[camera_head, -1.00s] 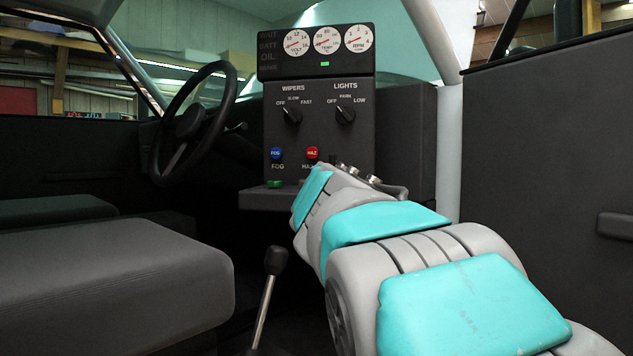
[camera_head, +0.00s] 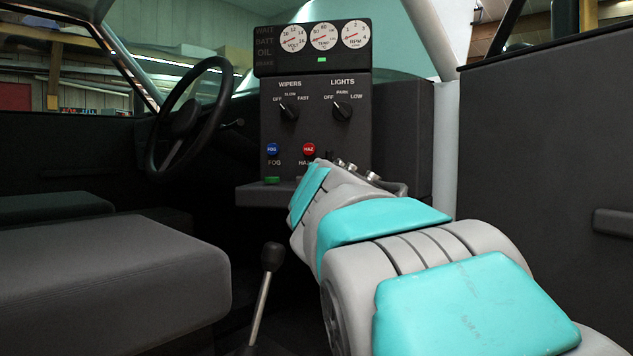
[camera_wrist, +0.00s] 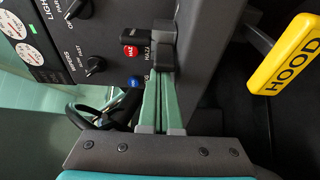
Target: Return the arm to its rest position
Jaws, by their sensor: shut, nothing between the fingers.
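My gripper (camera_wrist: 163,50) is shut and empty in the wrist view. Its two fingers lie together, pointing toward the dark dashboard panel (camera_wrist: 112,22), close to the red HAZ button (camera_wrist: 130,51); I cannot tell whether they touch anything. In the head view my arm (camera_head: 385,220), grey with turquoise pads, reaches from the lower right toward the dashboard panel (camera_head: 316,110). My gripper is hidden there behind the arm.
A steering wheel (camera_head: 190,120) is at the left and a grey seat (camera_head: 115,270) at lower left. A gear lever (camera_head: 264,290) stands left of my arm. A dark door (camera_head: 550,150) is on the right. A yellow HOOD handle (camera_wrist: 288,55) shows in the wrist view.

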